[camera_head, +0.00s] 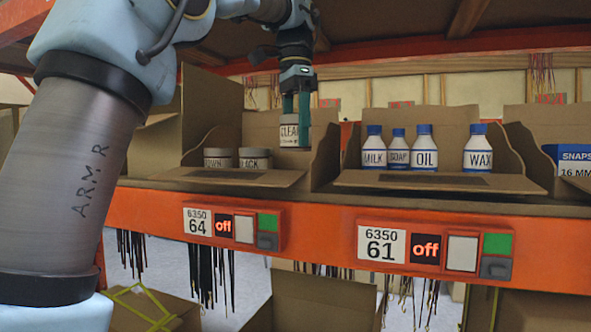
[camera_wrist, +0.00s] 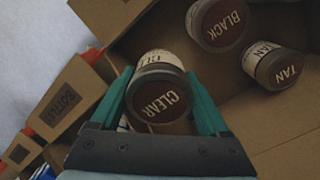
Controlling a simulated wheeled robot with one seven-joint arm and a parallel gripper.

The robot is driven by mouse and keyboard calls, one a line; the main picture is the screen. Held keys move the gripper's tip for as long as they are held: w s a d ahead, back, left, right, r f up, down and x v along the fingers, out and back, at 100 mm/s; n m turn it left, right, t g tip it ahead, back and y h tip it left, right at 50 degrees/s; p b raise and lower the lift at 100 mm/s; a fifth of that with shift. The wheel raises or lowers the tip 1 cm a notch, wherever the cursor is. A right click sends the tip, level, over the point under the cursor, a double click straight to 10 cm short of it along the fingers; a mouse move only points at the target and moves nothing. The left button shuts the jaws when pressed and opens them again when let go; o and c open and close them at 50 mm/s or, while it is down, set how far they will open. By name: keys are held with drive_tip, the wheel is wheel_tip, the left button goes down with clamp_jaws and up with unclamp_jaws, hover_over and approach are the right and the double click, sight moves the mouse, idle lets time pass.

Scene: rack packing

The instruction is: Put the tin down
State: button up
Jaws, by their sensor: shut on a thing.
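My gripper (camera_head: 296,108) has its green fingers shut on the tin marked CLEAR (camera_head: 290,135), holding it upright at the right side of the open cardboard box labelled 64. Its dark lid (camera_wrist: 160,102) shows between the fingers in the wrist view. Its base appears higher than the neighbouring tins in the head view; I cannot tell whether it touches anything. The wrist view shows lids marked BLACK (camera_wrist: 220,24) and TAN (camera_wrist: 284,70).
The box's front flap (camera_head: 240,178) lies over the orange shelf beam (camera_head: 330,220). To the right, another box (camera_head: 425,181) holds several white bottles with blue caps. A shelf above limits headroom. Bare cardboard floor (camera_wrist: 255,110) shows right of the held tin in the wrist view.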

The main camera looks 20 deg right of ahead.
drive_tip(key=shift+f, duration=3)
drive_tip(key=shift+f, duration=0.2)
drive_tip(key=o, duration=1.3)
wheel_tip(320, 180, up, 12)
drive_tip(key=shift+r+p, duration=0.2)
drive_tip(key=shift+p, duration=0.4)
